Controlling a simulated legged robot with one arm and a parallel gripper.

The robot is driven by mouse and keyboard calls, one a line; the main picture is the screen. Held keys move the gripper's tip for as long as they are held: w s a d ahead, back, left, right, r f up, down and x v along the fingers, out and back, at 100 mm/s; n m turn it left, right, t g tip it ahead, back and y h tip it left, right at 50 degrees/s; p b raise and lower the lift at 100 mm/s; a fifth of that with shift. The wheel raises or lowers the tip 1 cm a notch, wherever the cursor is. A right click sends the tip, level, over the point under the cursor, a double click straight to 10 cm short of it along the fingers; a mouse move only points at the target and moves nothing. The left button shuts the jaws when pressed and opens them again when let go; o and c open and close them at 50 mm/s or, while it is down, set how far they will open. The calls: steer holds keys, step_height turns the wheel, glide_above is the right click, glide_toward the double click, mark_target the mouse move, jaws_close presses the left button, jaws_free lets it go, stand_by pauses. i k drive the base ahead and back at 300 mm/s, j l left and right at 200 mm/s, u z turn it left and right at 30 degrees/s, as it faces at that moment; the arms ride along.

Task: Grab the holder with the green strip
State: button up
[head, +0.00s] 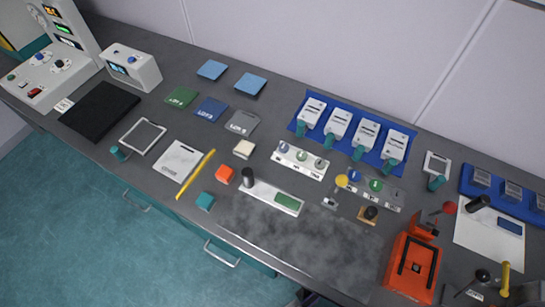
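The holder with the green strip (263,193) lies flat on the dark bench top near its front middle. It is a white bar with a black upright knob at its left end and a green strip at its right end. Nothing is touching or gripping it. My gripper cannot be made out in the head view. A dark shape shows at the bottom edge, below the bench front, too cut off to identify.
An orange device (412,265) stands at right. A white rack (300,161) lies behind. The smudged grey area in front is clear.

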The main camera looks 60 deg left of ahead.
mark_target(291, 204)
steer(key=u, duration=2.35)
steer(key=k+j+z, duration=0.1)
steer(key=j+z, duration=0.15)
steer(key=j, duration=0.3)
